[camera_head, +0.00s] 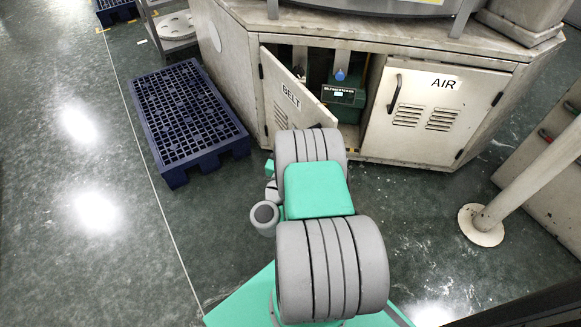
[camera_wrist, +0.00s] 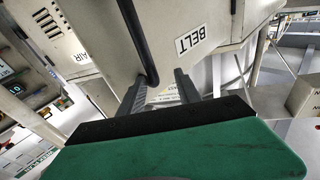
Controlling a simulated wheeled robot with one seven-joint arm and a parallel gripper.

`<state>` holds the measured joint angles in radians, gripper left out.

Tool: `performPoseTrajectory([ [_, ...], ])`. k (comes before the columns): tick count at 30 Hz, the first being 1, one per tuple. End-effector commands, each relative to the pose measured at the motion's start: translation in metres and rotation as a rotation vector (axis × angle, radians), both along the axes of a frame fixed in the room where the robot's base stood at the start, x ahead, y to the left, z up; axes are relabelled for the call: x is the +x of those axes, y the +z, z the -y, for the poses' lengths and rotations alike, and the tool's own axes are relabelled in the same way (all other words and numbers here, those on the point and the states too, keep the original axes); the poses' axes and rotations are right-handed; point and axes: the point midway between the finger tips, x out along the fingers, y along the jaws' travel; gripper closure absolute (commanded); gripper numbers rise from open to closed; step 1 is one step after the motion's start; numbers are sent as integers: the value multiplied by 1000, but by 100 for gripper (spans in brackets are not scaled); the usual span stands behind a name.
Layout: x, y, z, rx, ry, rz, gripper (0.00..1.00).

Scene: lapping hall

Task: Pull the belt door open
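The belt door (camera_head: 284,93), a worn cream panel labelled BELT with vent slots, stands partly open in the head view. It is hinged at its left edge and swung outward. My arm covers its lower free end, and its handle is hidden there. In the wrist view the BELT door (camera_wrist: 185,65) fills the upper middle, with its black bar handle (camera_wrist: 138,42) running down toward my gripper (camera_wrist: 158,84). The two dark fingers are apart, and the lower end of the handle shows between them. I see no clear grip on it.
Inside the opening is a green box (camera_head: 343,97) with a blue knob above it. The AIR door (camera_head: 436,112) to the right is closed. A blue pallet (camera_head: 187,112) lies left of the cabinet. A pale post (camera_head: 530,180) stands at the right. The floor at left is clear.

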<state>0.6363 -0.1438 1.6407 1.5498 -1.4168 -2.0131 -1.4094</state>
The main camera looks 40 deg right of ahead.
Motion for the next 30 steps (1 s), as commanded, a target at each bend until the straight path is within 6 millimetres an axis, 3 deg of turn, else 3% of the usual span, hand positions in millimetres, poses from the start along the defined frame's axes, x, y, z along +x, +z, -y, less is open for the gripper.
performPoseTrajectory([
  [1,-43,-48,-28,104,-9,-144,64],
  [6,-43,-49,-29,109,-6,-144,64],
  [7,-7,-3,-1,8,-8,-16,64],
  [14,-5,-3,0,8,-5,-13,64],
  [17,-1,-1,-1,6,6,-9,69],
  [20,22,13,-11,-19,89,8,78],
  [21,42,25,-22,-39,161,21,68],
  [22,60,37,-33,-59,234,31,47],
  [23,82,51,-49,-83,323,41,49],
  [25,138,85,-104,-135,592,38,48],
  [26,158,95,-133,-146,714,18,78],
  [27,179,102,-171,-150,869,-25,97],
  [30,199,96,-253,-107,1183,-211,100],
])
